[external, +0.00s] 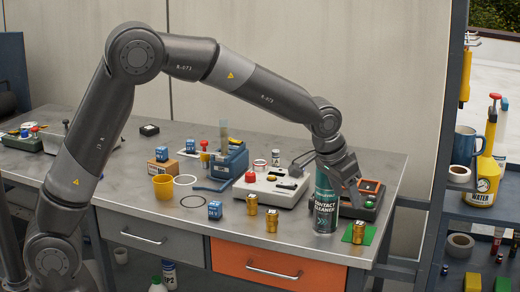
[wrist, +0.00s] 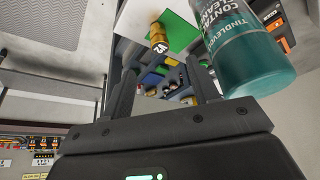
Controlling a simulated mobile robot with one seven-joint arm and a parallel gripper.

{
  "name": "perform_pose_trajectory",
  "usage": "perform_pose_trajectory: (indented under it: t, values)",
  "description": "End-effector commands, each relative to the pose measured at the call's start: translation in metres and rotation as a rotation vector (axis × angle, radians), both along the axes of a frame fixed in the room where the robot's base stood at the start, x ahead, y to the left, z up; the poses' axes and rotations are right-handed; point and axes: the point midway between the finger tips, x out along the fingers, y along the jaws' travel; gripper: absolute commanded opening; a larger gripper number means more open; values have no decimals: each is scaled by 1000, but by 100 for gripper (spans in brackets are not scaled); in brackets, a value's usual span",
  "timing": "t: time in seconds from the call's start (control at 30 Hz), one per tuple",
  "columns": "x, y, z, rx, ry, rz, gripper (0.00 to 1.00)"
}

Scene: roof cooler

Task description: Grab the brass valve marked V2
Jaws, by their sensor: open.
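A brass valve (external: 359,231) stands on a green square (external: 347,238) near the table's front right edge. My gripper (external: 352,190) is open and empty, above and behind the valve on the green square. In the wrist view the valve lies beyond the gap between my fingers (wrist: 163,90).
A tall teal contact cleaner can (external: 325,205) stands close left of my gripper; it looms at the upper right of the wrist view (wrist: 245,55). Blue cubes, one at front (external: 215,210), stand left.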

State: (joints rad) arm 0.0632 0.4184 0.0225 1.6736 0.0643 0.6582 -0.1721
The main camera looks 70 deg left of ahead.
Motion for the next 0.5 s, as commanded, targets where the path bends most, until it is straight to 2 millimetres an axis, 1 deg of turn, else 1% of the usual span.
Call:
perform_pose_trajectory:
  t: [0.03, 0.1, 0.27, 0.5]
  values:
    - [6, -1, -6, 1, 1, 0, 55]
    - [10, -1, -11, 2, 3, 1, 55]
    - [16, -1, -22, 1, 5, 2, 55]
    - [29, 0, -56, 1, 5, 2, 55]
